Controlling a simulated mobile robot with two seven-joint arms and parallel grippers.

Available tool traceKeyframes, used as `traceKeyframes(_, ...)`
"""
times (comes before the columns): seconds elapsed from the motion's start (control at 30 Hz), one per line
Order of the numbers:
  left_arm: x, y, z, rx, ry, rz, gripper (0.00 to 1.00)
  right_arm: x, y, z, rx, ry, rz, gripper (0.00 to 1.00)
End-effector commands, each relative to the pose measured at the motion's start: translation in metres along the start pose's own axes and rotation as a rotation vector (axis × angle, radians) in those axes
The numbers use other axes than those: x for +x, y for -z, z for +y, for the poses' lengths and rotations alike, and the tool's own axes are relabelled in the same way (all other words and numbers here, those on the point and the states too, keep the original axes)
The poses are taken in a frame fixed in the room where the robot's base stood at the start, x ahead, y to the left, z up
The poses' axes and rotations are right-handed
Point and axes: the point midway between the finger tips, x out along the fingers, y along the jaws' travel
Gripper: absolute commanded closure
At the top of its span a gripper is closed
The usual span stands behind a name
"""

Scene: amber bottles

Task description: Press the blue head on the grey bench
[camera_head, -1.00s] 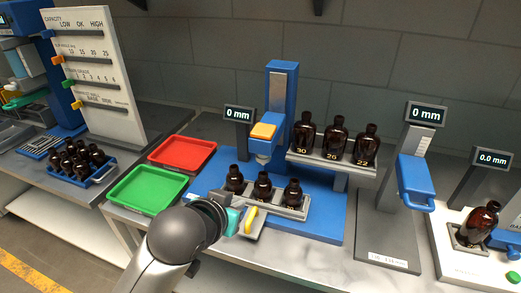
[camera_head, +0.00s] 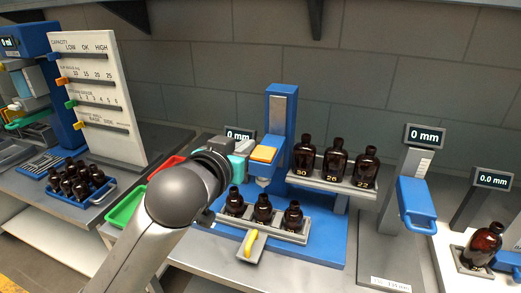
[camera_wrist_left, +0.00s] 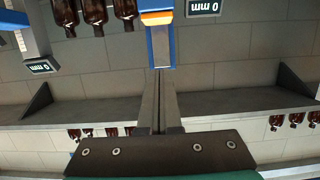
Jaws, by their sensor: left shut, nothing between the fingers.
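The blue head (camera_head: 262,169) with its orange top pad sits on the front of a blue column (camera_head: 282,115) on the grey bench (camera_head: 195,251). It also shows at the top of the left wrist view (camera_wrist_left: 156,17), beyond the fingertips. My left gripper (camera_head: 246,147) is shut and empty, at about the height of the head and just to its left in the head view. Whether it touches the head, I cannot tell. My forearm hides part of the green tray. My right gripper is not in view.
Below the head, three amber bottles (camera_head: 263,208) stand in a grey holder with a yellow handle (camera_head: 250,243). Three numbered bottles (camera_head: 335,160) stand on a shelf to the right. A 0 mm display (camera_head: 239,133) is behind my gripper.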

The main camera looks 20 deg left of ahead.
Motion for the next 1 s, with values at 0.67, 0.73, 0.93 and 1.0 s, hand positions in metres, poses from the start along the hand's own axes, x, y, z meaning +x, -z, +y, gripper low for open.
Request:
traceKeyframes(0.67, 0.089, 0.001, 0.0, 0.0, 0.001, 0.0, 1.0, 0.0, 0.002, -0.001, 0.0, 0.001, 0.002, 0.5)
traceKeyframes(0.73, 0.098, 0.0, 0.0, 0.0, 0.0, 0.0, 1.0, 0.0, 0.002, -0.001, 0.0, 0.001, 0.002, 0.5)
traceKeyframes(0.93, 0.105, -0.029, 0.0, 0.001, 0.001, -0.003, 1.0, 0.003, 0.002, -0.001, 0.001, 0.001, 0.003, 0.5)
traceKeyframes(1.0, 0.106, -0.034, 0.0, 0.001, 0.002, -0.002, 1.0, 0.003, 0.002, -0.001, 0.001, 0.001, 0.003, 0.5)
